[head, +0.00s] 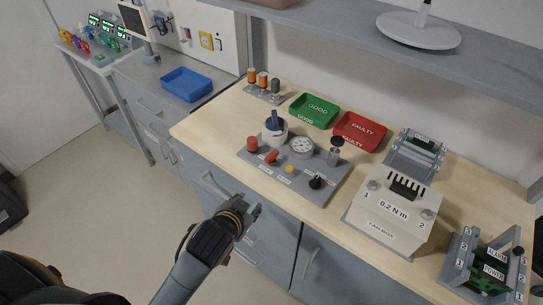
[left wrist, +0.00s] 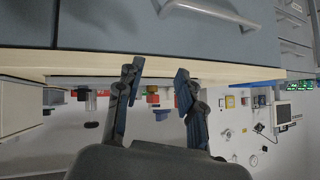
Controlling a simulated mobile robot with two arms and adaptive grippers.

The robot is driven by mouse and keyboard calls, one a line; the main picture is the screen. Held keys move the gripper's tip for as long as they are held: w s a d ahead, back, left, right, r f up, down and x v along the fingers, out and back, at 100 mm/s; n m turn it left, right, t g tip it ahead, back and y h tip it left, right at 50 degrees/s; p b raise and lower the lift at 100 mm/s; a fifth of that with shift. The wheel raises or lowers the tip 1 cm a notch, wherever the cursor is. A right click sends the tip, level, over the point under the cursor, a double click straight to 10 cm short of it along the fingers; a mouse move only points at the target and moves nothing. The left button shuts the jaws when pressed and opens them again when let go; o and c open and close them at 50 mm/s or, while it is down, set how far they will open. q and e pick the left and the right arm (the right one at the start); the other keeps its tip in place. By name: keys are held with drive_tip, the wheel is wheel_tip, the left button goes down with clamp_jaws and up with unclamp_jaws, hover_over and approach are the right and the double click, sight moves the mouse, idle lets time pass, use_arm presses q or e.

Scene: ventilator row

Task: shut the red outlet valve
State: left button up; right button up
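A grey test plate (head: 335,186) lies on the wooden bench. On its front left is a red lever-shaped handle (head: 271,157), which I take as the red outlet valve. A red round knob (head: 253,143) stands just behind it to the left. The label by the handle is too small to read, and I cannot tell how far the valve is turned. My left gripper (head: 251,209) is in front of the bench, apart from the plate. In the left wrist view my left gripper (left wrist: 155,83) is open and empty, with small red parts (left wrist: 153,99) beyond its fingers. My right gripper is not in view.
A yellow button (head: 289,170), a black knob (head: 315,183), a gauge (head: 301,146) and a white cup with a blue part (head: 275,131) crowd the plate. Behind are a green tray (head: 314,109) and a red tray (head: 360,131). A fan box (head: 388,223) stands right.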

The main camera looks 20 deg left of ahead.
use_arm(q)
drive_tip(key=w+d+r+m+t+h, duration=0.35)
drive_tip(key=w+d+r+t, duration=0.2)
drive_tip(key=r, duration=0.45)
drive_tip(key=w+d+r+m+t+h, duration=0.2)
drive_tip(key=w+d+r+m+t, duration=0.4)
drive_tip(key=r, duration=0.5)
drive_tip(key=d+r+m+g+h, duration=0.4)
drive_tip(key=d+r+m+h, duration=0.35)
drive_tip(key=h, duration=0.25)
drive_tip(key=s+d+m+g+h, duration=0.3)
drive_tip(key=d+m+g+h, duration=0.2)
drive_tip(key=d+m+g, duration=0.45)
drive_tip(key=m+g+y, duration=0.8)
drive_tip(key=m+y, duration=0.2)
drive_tip(key=y, duration=1)
hover_over(271, 155)
wheel_tip(271, 155, down, 11)
wheel_tip(271, 155, down, 12)
drive_tip(key=p, duration=0.3)
drive_tip(key=shift+s+p, duration=0.15)
drive_tip(key=shift+p, duration=0.2)
drive_tip(key=shift+f, duration=0.7)
